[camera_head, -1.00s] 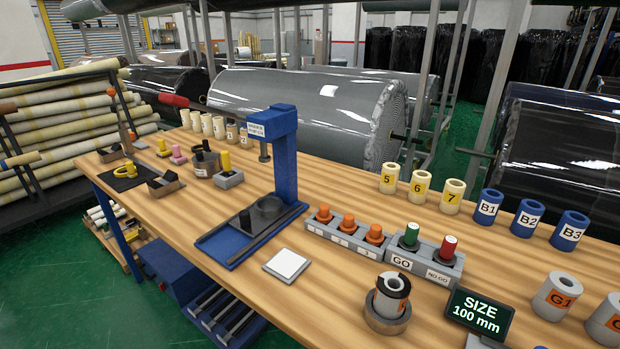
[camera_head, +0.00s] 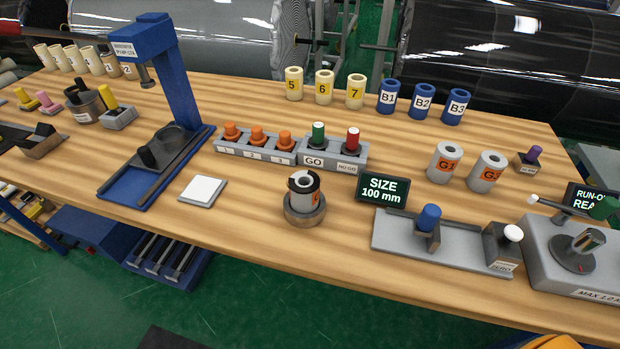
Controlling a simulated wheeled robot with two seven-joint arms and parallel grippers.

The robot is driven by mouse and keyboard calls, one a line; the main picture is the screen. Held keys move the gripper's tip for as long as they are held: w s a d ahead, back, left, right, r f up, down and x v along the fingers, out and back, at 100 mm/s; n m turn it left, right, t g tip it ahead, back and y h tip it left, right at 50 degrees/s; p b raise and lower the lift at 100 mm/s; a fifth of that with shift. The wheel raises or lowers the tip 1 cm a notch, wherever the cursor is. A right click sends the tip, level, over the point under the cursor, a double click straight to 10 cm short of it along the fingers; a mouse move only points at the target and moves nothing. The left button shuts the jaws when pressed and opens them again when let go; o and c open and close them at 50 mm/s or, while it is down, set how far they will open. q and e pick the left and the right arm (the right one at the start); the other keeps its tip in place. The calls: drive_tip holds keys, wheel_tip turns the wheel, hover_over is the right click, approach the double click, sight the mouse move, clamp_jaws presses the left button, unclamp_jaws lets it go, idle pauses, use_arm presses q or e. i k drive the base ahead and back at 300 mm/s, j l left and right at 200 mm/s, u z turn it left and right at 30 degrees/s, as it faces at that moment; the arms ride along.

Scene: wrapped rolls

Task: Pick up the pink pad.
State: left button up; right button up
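A small pink piece (camera_head: 48,103), which looks like the pink pad, sits at the far left of the wooden bench, towards the back. It has a raised part on a flat base. A yellow piece (camera_head: 23,97) stands just left of it, and a dark round pot (camera_head: 84,106) stands just right of it. Nothing is touching the pink pad from above. Neither of my grippers is in view.
The blue press (camera_head: 168,80) stands right of the pot. Orange-topped plugs sit in a grey block (camera_head: 255,152) mid-bench. A roll in a round holder (camera_head: 304,207), a size display (camera_head: 382,190) and a grey gauge (camera_head: 440,243) stand to the right.

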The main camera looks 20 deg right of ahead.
sight(49, 107)
drive_tip(key=i+j+z, duration=0.3)
drive_tip(key=j, duration=0.9)
drive_tip(key=j+z, duration=0.35)
drive_tip(key=j, duration=0.85)
drive_tip(key=k+j+z, duration=0.3)
drive_tip(key=j, duration=0.95)
drive_tip(key=i, duration=0.15)
